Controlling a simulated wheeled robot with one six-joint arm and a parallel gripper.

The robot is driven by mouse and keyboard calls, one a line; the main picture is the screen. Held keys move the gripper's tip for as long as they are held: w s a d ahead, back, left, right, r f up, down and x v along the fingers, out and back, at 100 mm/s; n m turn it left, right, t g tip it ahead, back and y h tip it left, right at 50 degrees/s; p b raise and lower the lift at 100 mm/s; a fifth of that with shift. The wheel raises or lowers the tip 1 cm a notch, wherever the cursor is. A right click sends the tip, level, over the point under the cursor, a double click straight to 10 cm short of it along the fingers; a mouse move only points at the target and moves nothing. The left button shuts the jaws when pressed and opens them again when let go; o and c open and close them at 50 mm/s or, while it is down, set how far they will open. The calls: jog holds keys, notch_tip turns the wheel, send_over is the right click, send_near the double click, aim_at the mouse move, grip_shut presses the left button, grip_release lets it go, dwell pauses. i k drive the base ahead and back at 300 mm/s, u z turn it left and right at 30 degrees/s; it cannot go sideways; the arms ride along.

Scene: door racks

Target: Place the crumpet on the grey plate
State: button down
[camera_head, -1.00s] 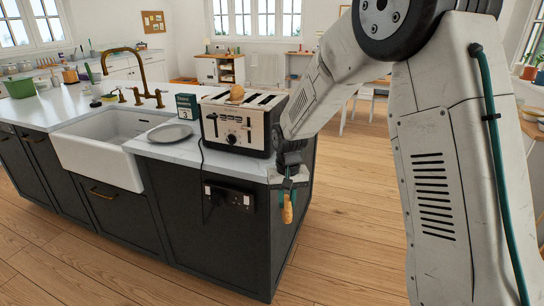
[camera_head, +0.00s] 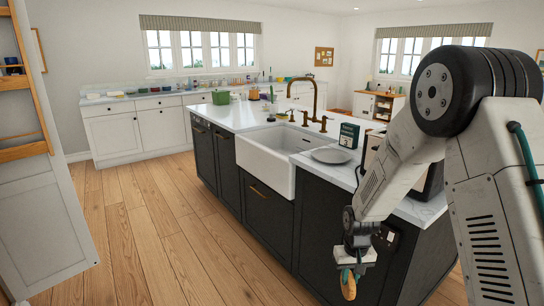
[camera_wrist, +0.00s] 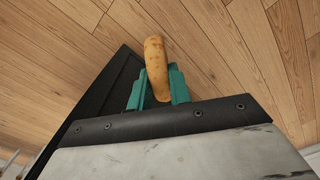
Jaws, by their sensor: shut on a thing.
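The crumpet (camera_head: 348,286), a tan, thick round seen edge-on, is gripped between the teal fingers of my gripper (camera_head: 350,272). It hangs in front of the dark island side, below the worktop's height. In the wrist view the crumpet (camera_wrist: 156,66) sticks out between the two teal fingers of my gripper (camera_wrist: 157,90), over wooden floor. The grey plate (camera_head: 330,156) lies flat and empty on the white worktop, left of the toaster and above and left of my gripper in the picture.
The toaster (camera_head: 372,150) stands right of the plate, mostly hidden by my arm. A dark green box (camera_head: 349,135) stands behind the plate. The white sink (camera_head: 266,160) and a brass tap (camera_head: 311,95) are to the left. The floor (camera_head: 150,240) left of the island is clear.

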aim_at(318, 158)
jog(key=u, duration=0.9)
jog(key=i, duration=1.05)
jog(key=z, duration=1.25)
